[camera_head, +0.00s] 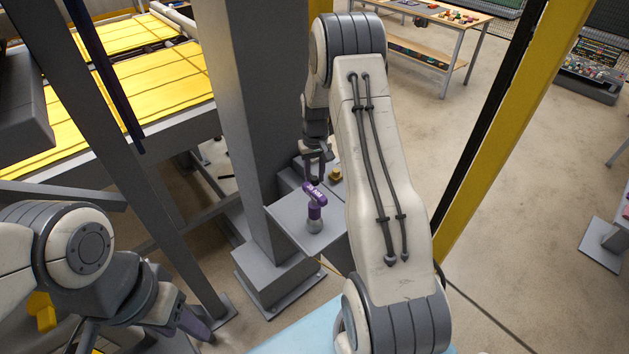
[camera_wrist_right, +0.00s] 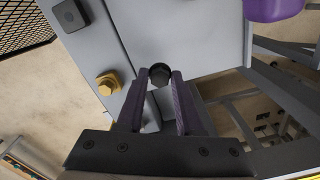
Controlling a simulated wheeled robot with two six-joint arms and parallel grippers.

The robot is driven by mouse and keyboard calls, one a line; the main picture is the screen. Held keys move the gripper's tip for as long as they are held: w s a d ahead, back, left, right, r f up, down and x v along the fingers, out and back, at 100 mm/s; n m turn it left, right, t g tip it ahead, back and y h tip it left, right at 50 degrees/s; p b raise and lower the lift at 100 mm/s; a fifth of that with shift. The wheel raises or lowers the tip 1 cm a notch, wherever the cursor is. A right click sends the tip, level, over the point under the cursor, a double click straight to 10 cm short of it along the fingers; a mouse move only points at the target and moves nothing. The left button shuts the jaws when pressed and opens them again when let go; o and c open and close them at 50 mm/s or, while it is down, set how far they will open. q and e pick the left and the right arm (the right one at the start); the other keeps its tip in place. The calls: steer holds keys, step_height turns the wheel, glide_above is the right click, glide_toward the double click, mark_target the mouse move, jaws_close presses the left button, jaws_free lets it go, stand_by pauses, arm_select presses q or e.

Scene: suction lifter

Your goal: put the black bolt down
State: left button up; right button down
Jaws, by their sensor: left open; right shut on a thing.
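The black bolt (camera_wrist_right: 160,74) is between the fingertips of my right gripper (camera_wrist_right: 161,84), which is shut on it; I see its dark head end-on in the right wrist view. The bolt is over or near the edge of a grey metal surface, and I cannot tell whether it touches it. In the head view my right gripper (camera_head: 317,165) is beside the grey column, behind the purple-topped tool, and the bolt is too small to make out. My left gripper (camera_head: 196,326) is low at the left, open and away from the bolt.
A brass-coloured bolt (camera_wrist_right: 109,83) sits left of the gripper; it also shows in the head view (camera_head: 335,175). A purple-topped tool (camera_head: 314,206) stands on a grey plate (camera_head: 287,217) by the column (camera_head: 250,110). Yellow panels (camera_head: 160,90) lie at the left.

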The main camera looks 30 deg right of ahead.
mark_target(315, 178)
step_height(315, 178, down, 3)
steer(key=shift+f+p, duration=0.15)
steer(key=shift+p, duration=0.75)
steer(key=shift+f, duration=0.35)
steer(key=shift+f, duration=0.15)
steer(key=c, duration=0.6)
jaws_free()
steer(key=shift+o, duration=0.2)
